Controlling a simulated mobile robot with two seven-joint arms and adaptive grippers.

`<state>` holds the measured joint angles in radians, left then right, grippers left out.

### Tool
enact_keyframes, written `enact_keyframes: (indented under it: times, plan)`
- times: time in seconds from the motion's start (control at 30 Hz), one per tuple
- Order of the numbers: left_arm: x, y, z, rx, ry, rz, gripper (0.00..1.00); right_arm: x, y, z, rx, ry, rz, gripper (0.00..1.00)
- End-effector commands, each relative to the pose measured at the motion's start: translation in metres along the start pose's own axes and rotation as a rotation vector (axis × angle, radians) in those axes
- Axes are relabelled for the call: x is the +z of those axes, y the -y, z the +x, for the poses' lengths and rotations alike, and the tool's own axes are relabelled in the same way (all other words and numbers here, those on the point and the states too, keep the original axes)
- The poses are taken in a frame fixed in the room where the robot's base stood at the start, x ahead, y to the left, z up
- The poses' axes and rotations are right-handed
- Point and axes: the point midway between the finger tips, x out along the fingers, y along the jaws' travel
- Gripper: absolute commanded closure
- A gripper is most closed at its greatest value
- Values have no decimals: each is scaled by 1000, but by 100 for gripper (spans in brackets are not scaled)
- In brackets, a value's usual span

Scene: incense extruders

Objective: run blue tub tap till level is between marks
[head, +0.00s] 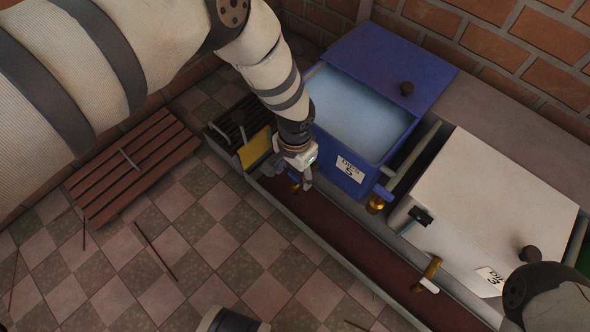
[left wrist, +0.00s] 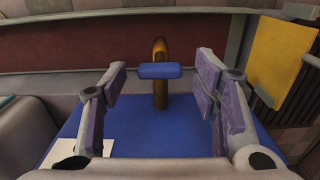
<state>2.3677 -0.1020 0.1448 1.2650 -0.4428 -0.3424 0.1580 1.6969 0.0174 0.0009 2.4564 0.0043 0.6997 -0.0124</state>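The blue tub (head: 385,148) stands by the brick wall, its lid (head: 395,65) set back and pale liquid (head: 360,110) showing inside. No level marks can be made out. A white label (head: 350,168) is on its front. My left gripper (head: 302,182) is at the tub's front, left of the label. In the left wrist view, the brass tap (left wrist: 160,90) with a blue handle (left wrist: 160,71) shows beyond and between the spread fingers of the left gripper (left wrist: 161,88). I see no clear contact. My right gripper is out of view.
A white tub (head: 485,205) with a brass tap (head: 428,275) stands to the right. A dark red trough (head: 330,220) runs along the front. A yellow panel (head: 254,149) is just left of the gripper. A wooden slatted rack (head: 130,165) lies on the tiled floor.

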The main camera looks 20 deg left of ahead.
Motion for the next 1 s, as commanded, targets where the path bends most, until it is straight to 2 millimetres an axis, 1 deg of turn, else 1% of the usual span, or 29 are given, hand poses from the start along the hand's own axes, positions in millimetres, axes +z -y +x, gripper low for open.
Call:
enact_keyframes:
  times: [0.1,0.17,0.27,0.4,0.5,0.6,0.73,1.0]
  plan:
    - [0,0,-1,0,0,0,45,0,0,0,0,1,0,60]
    - [0,0,-7,0,0,0,45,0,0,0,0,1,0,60]
    - [-1,0,-29,-1,-2,0,45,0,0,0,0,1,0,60]
    - [-1,0,-69,-1,-3,0,45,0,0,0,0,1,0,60]
    - [-1,0,-92,-1,-3,-1,45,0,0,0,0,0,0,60]
    - [-1,0,-109,-1,-1,-1,45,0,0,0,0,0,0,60]
    - [0,0,-119,0,0,0,45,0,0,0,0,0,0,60]
    - [0,0,-120,0,0,0,45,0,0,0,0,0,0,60]
